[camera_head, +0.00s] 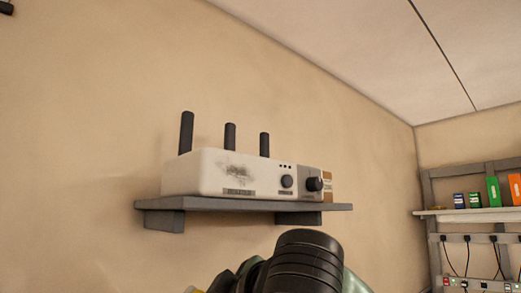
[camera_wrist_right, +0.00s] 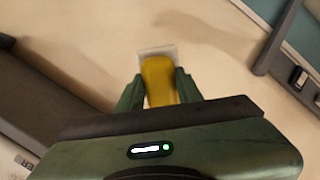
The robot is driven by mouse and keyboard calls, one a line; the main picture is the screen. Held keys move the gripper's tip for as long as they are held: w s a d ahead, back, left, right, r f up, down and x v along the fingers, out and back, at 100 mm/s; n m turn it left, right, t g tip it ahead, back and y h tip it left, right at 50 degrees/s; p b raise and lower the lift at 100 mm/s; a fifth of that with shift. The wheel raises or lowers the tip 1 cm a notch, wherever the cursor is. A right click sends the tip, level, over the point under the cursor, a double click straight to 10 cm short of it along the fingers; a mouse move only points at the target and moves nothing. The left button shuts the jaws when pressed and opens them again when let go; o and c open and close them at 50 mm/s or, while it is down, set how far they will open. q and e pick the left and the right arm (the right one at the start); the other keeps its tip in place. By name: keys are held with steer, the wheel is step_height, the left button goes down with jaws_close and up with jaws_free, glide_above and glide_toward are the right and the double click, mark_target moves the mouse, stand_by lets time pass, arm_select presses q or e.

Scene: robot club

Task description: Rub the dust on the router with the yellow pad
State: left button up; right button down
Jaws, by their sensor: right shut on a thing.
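The white router (camera_head: 215,174) stands on a grey wall shelf (camera_head: 240,204) in the head view, with three black antennas upright behind it. In the head view my arm shows at the bottom centre, below the shelf, and the pad's contact with the router cannot be seen. My left gripper is not in view.
A grey box with a black knob (camera_head: 314,184) stands at the router's right end. A rack (camera_head: 480,214) with colored boxes and hanging cables stands at the far right.

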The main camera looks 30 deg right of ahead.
steer(key=s+d+r+n+t+y+p, duration=0.15)
steer(key=s+r, duration=0.25)
steer(key=r, duration=0.8)
steer(key=s+d+r+t+y+p, duration=0.1)
steer(key=s+r+t, duration=0.3)
steer(key=r, duration=0.7)
steer(key=shift+g, duration=0.35)
steer(key=shift+w+a+p, duration=0.15)
steer(key=shift+w+p, duration=0.05)
steer(key=shift+w, duration=1.1)
steer(key=shift+w+a+p, duration=0.1)
steer(key=shift+w+p, duration=0.1)
steer(key=shift+w, duration=1.05)
steer(key=shift+w+a, duration=0.1)
steer(key=shift+w, duration=0.7)
